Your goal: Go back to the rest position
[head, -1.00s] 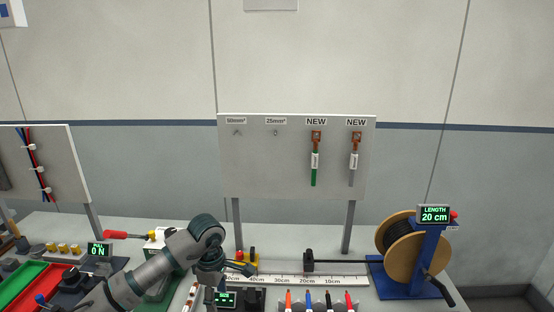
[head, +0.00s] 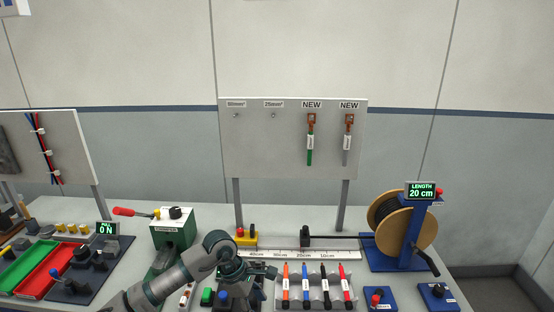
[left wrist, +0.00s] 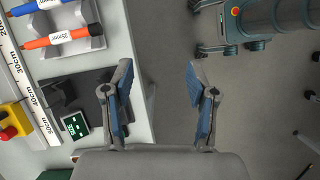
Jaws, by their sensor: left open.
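My left arm (head: 185,272) comes in from the bottom left of the head view and bends down at the front of the bench. In the left wrist view my left gripper (left wrist: 158,80) is open, its two fingers wide apart and nothing between them. It points down past the bench's front edge, with bare floor below it. In the head view its fingertips cannot be made out clearly. My right gripper is not seen in the head view.
A marker rack (head: 314,301), a ruler (head: 300,254) and a cable spool (head: 390,222) stand on the bench, right of my arm. A green box (head: 174,230) stands behind it; red and green trays (head: 48,272) lie left. A hanging board (head: 290,150) rises behind.

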